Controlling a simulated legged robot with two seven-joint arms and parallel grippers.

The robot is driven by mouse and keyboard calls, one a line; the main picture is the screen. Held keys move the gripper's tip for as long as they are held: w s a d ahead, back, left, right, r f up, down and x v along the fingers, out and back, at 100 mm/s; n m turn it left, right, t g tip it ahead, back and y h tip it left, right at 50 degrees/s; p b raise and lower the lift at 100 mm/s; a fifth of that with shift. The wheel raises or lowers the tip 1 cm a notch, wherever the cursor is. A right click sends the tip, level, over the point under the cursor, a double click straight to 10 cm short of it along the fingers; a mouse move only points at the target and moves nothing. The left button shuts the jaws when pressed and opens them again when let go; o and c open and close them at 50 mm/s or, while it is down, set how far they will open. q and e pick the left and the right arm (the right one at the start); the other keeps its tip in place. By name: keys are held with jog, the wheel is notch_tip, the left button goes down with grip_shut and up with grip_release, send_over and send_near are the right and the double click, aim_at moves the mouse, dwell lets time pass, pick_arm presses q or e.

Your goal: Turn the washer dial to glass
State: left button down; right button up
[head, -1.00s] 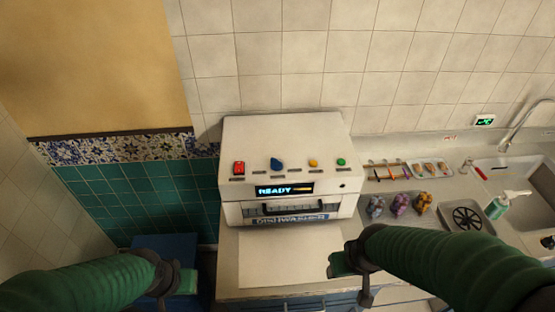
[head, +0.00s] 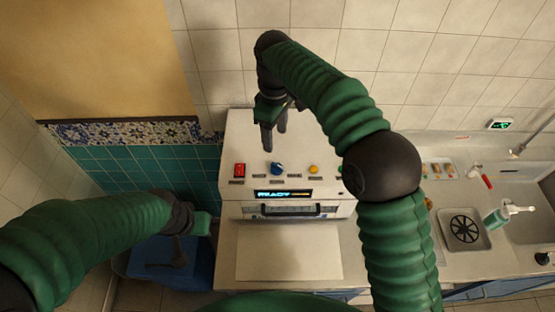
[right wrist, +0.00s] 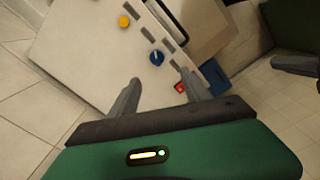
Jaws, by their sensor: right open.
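The washer (head: 240,150) is a white box on the counter with a lit display (head: 285,194) that reads READY. Its blue dial (head: 277,169) sits on the top panel between a red switch (head: 239,170) and a yellow knob (head: 313,169). My right gripper (head: 273,147) is open, pointing down just above and behind the blue dial, apart from it. In the right wrist view the blue dial (right wrist: 156,57) lies beyond the gap between the two fingers (right wrist: 162,85). My left gripper (head: 197,233) is low at the left, away from the washer; its jaw state is unclear.
A white board-like surface (head: 290,255) lies clear in front of the washer. A drain rack (head: 464,226), a soap bottle (head: 496,217) and a sink (head: 530,190) are at the right. A blue bin (head: 160,262) stands on the floor at left. The tiled wall is behind.

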jog(key=p, duration=0.2)
send_over(277, 165)
jog(key=f, duration=0.7)
jog(key=shift+a+f, duration=0.15)
jog(key=shift+a, duration=0.1)
jog(key=f, duration=0.3)
jog(key=d+f+p, duration=0.1)
jog(key=f, duration=0.2)
jog(key=shift+d+f, duration=0.1)
jog(key=shift+f, duration=0.35)
jog(key=shift+a+f, duration=0.15)
jog(key=shift+a, duration=0.4)
jog(key=shift+c, duration=1.4)
jog(key=shift+w+d, duration=0.1)
jog(key=shift+d, duration=0.1)
grip_shut()
